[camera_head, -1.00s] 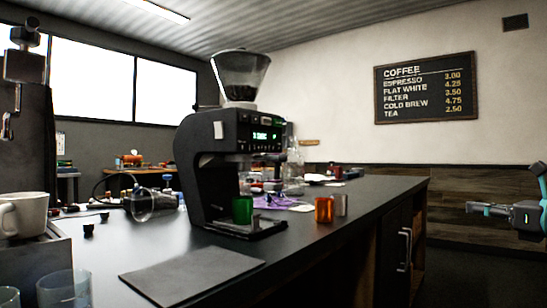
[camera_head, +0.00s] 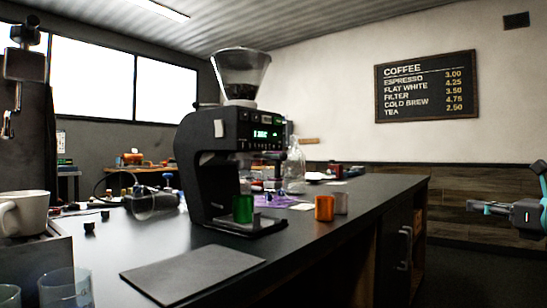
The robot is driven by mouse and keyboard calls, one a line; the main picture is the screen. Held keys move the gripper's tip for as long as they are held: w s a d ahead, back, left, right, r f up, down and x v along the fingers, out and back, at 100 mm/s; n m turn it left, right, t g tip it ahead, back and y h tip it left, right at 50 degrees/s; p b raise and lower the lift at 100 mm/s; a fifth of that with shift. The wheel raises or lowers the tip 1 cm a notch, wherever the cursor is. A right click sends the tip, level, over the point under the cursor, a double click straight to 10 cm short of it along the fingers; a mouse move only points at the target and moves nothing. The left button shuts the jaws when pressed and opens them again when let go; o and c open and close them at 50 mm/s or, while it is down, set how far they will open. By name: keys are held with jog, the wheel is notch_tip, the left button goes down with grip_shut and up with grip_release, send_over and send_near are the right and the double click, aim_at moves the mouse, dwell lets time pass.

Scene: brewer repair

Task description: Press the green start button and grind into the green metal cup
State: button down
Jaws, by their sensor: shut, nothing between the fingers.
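The black grinder (camera_head: 193,165) stands on the dark counter, with a clear hopper (camera_head: 240,75) of dark beans on top. Its front panel has a lit green display (camera_head: 267,134) and a row of small buttons under it. I cannot tell the green start button apart at this size. The green metal cup (camera_head: 243,209) stands upright at the grinder's base, below the panel. My gripper (camera_head: 473,206) is at the right edge, shut and empty. It points left and is well apart from the grinder and cup, beyond the counter's right side.
An orange cup (camera_head: 324,208) and a grey cup (camera_head: 341,203) stand right of the grinder. A glass bottle (camera_head: 295,165) is behind it. A flat dark mat (camera_head: 190,275) lies in front. A white mug (camera_head: 24,212) and glasses (camera_head: 65,288) are at left. The counter's right side is open floor.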

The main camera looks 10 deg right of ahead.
jog(key=w+a+f+n+g, duration=0.1)
jog(key=a+f+n+g, duration=0.45)
jog(key=a, duration=0.85)
jog(key=a+f+n+g, duration=0.2)
jog(key=a+f+n, duration=0.5)
jog(key=a, duration=0.6)
jog(key=s+a+f+n+g+h, duration=0.2)
jog(key=s+a+f+n, duration=0.4)
jog(key=s+f+n, duration=0.4)
jog(key=s+a+f+n+g+h, duration=0.2)
jog(key=s+a+f+n+h, duration=0.1)
jog(key=s+a+f+n, duration=0.4)
notch_tip(320, 180, down, 4)
jog(key=s+n, duration=0.2)
jog(key=shift+s+n+h, duration=0.3)
jog(key=shift+s+n, duration=0.05)
jog(key=shift+s, duration=0.05)
jog(key=shift+d, duration=0.1)
